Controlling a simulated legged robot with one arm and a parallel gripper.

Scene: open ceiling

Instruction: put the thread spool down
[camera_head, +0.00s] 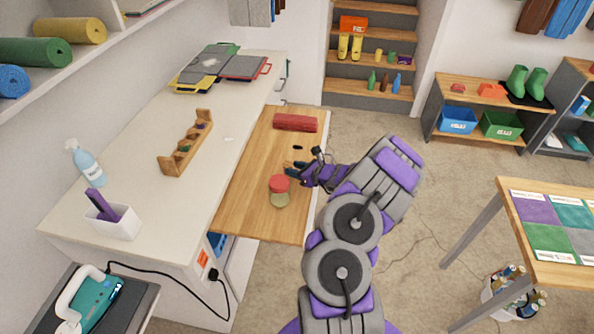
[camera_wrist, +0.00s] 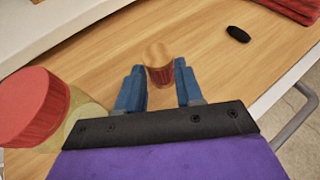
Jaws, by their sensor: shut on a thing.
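The thread spool (camera_wrist: 159,66) is a small cylinder with a tan top and reddish-brown thread, in the wrist view. My gripper (camera_wrist: 158,84) is shut on it, with a blue finger at each side. Wooden board lies beneath and around the spool; I cannot tell whether the spool touches it. In the head view my gripper (camera_head: 293,168) is over the wooden pull-out board (camera_head: 246,190), and the spool is too small or hidden to make out.
A red-lidded jar (camera_head: 279,190) stands close beside my gripper; its lid (camera_wrist: 32,106) looms left in the wrist view. A small black object (camera_wrist: 238,34) and a red roll (camera_head: 295,123) lie farther back. The board's front left is clear. A white counter (camera_head: 140,190) adjoins it.

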